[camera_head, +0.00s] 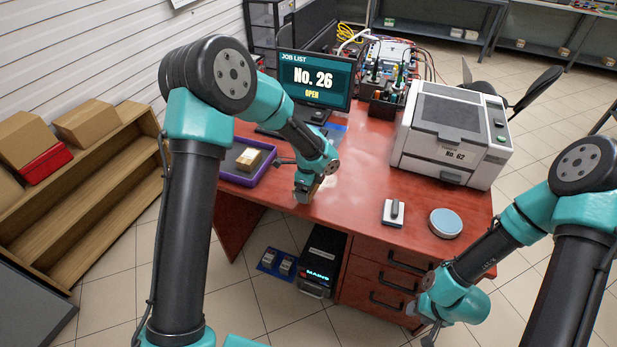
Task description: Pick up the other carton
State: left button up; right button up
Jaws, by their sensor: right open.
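A small tan carton (249,159) lies in the purple tray (236,180) at the left end of the red desk. My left gripper (304,194) points down at the desk's front edge, to the right of the tray and apart from that carton. A pale patch shows just beside it, too small to identify; its jaws are too hidden to tell open from shut. My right gripper (432,334) is open and hangs low in front of the desk drawers, away from any carton.
A monitor (315,80) reading "No. 26 OPEN" stands at the back. A white machine (452,135), a small block with a handle (394,212) and a round blue-topped disc (446,223) sit on the right. Larger boxes (87,121) stand on the wooden shelf.

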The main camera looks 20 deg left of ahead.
pick_arm(q)
jog(key=s+d, duration=0.2)
jog(key=s, duration=0.6)
jog(key=shift+r, duration=0.4)
jog(key=shift+d, duration=0.1)
